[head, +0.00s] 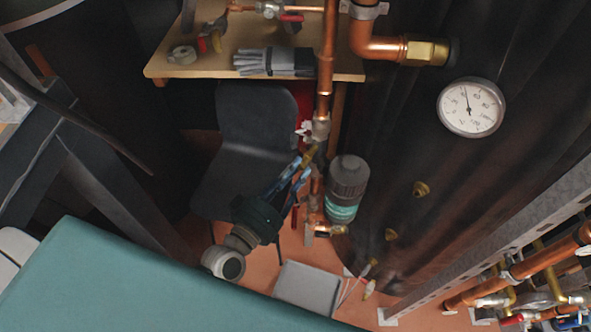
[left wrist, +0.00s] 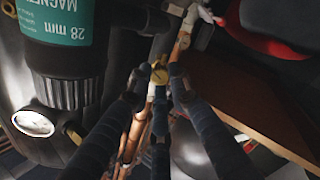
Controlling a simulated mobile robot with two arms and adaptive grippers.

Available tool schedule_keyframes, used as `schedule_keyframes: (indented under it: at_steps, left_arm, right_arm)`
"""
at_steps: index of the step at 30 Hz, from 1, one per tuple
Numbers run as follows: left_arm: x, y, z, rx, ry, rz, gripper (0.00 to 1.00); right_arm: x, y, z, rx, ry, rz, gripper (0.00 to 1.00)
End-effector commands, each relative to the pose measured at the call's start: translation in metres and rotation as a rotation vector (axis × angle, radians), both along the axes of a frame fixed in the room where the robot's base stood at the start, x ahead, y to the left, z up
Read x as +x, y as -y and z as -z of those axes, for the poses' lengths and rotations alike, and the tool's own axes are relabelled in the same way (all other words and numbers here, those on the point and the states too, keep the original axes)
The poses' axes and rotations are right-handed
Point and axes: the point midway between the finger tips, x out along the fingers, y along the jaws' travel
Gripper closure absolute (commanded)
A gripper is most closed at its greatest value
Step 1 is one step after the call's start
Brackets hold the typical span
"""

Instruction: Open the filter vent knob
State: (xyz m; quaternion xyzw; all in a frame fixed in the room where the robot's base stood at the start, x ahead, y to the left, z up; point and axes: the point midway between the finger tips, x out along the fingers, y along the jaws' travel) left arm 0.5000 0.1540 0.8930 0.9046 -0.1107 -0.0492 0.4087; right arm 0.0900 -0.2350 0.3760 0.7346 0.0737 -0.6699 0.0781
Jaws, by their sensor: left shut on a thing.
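The filter (head: 347,184) is a dark canister with a teal band, standing beside a vertical copper pipe in the head view. In the left wrist view the filter (left wrist: 68,32) fills the upper left, with a "28 mm" label upside down. A small brass knob (left wrist: 159,74) lies between my fingertips in the left wrist view. My left gripper (head: 303,165) reaches up from below, left of the filter, and is shut on this knob. In the head view the knob is mostly hidden by the fingers. I cannot tell how far it is turned. My right gripper is not in view.
A wooden shelf (head: 214,69) with gloves (head: 272,62) is at the top. A dark chair (head: 256,120) stands behind my left arm. A large dark tank with a dial gauge (head: 471,107) stands right. A grey box (head: 307,287) sits on the floor. Copper pipes surround the filter closely.

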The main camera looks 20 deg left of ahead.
Motion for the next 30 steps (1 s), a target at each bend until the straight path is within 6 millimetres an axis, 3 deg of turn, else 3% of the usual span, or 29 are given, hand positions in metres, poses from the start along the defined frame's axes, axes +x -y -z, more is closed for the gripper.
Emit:
schedule_keyframes:
  at_steps: [30]
  left_arm:
    - [-0.002, 0.002, 0.004, -0.886, -0.23, 0.003, 1.0]
  right_arm:
    - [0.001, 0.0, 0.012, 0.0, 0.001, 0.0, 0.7]
